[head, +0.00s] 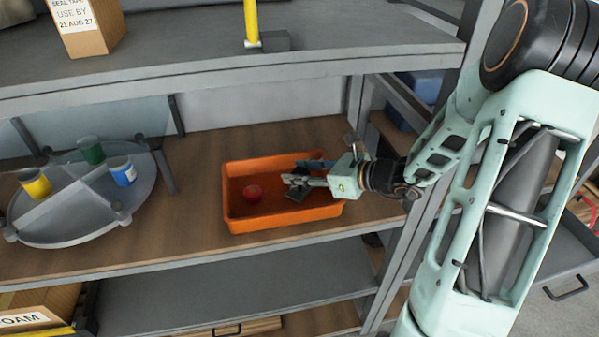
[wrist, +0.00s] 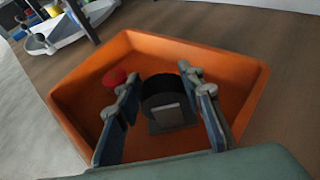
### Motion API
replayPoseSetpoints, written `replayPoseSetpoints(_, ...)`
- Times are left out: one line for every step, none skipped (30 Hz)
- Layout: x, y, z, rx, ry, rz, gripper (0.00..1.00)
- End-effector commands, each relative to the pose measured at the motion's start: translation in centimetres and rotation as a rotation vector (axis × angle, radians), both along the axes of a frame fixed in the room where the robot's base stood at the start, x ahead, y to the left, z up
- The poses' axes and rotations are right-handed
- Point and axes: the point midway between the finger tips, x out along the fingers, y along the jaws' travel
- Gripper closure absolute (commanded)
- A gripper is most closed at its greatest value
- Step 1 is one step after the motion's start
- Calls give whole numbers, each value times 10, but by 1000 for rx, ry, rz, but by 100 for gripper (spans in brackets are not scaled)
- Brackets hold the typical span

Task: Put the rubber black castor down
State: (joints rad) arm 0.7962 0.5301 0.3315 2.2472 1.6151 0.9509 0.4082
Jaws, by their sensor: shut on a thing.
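The black castor (wrist: 165,97) is between the two fingers of my gripper (wrist: 158,92) in the wrist view, with a grey plate showing on its near side. My gripper is shut on it, over the inside of an orange tray (wrist: 240,85). In the head view my gripper (head: 292,181) reaches into the tray (head: 282,222) from the right, and the castor (head: 297,193) shows as a dark shape at the fingers. I cannot tell whether the castor touches the tray floor.
A red round object (head: 252,192) lies in the tray, left of the castor. A grey divided turntable (head: 75,215) with several small cans stands to the left on the wooden shelf. A grey shelf (head: 200,68) is above, and a post (head: 405,255) stands close to my arm.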

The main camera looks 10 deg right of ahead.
Motion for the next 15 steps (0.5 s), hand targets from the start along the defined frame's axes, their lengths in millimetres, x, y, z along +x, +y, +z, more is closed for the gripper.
replayPoseSetpoints(0, 0, 2, 0, -3, 1, 100)
replayPoseSetpoints(0, 0, 2, 0, -3, 1, 100)
replayPoseSetpoints(0, 0, 2, 0, -3, 1, 100)
replayPoseSetpoints(0, 0, 2, 0, -3, 1, 100)
replayPoseSetpoints(0, 0, 1, 0, -3, 1, 100)
replayPoseSetpoints(0, 0, 0, 0, -3, 1, 100)
replayPoseSetpoints(0, 0, -1, 0, -3, 1, 100)
replayPoseSetpoints(0, 0, -2, 0, -3, 1, 100)
replayPoseSetpoints(0, 0, -2, -1, -1, 0, 61)
replayPoseSetpoints(0, 0, -2, -1, -1, 0, 58)
replayPoseSetpoints(0, 0, -2, -1, -1, 0, 55)
replayPoseSetpoints(0, 0, -2, -1, -1, 0, 50)
replayPoseSetpoints(0, 0, -2, -1, -1, 0, 47)
replayPoseSetpoints(0, 0, -2, -1, -1, 0, 47)
replayPoseSetpoints(0, 0, -2, -1, -1, 0, 47)
